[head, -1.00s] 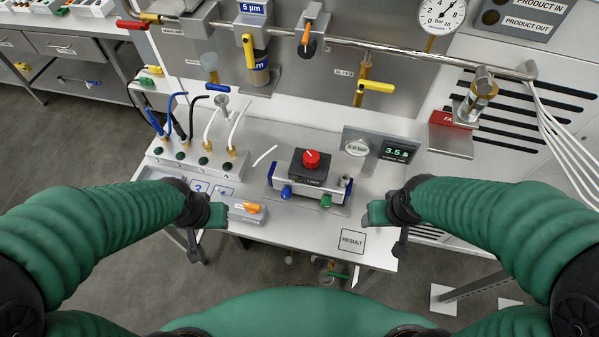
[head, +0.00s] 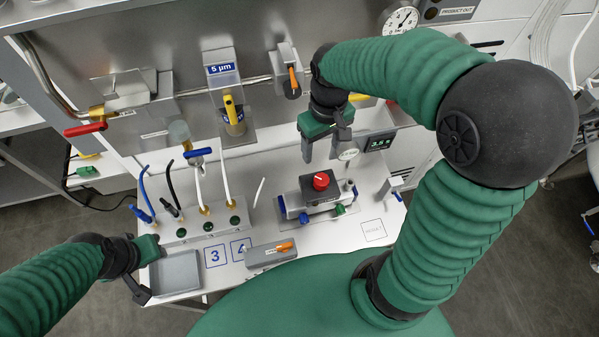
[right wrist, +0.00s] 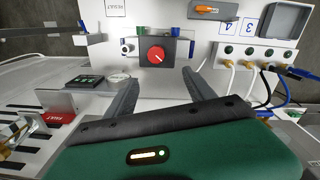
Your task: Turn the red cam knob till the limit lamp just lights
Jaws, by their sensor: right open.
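The red cam knob (head: 321,181) sits on a dark block on top of a small grey unit (head: 318,196) with blue and green fittings. It also shows in the right wrist view (right wrist: 157,54), with a white mark on its face. My right gripper (head: 322,153) is open, fingers down, above and behind the knob, not touching it. In the right wrist view its two fingers (right wrist: 160,78) are spread, and the knob lies beyond the gap between the tips. My left gripper (head: 148,272) is beside a grey tray; its opening is unclear. I cannot make out a lit limit lamp.
A digital display (head: 379,143) and a round gauge (head: 348,154) stand behind the unit. A hose manifold (head: 195,232) is at left, with a grey tray (head: 176,272) in front. An orange-levered block (head: 268,256) lies at the front. Valves hang above.

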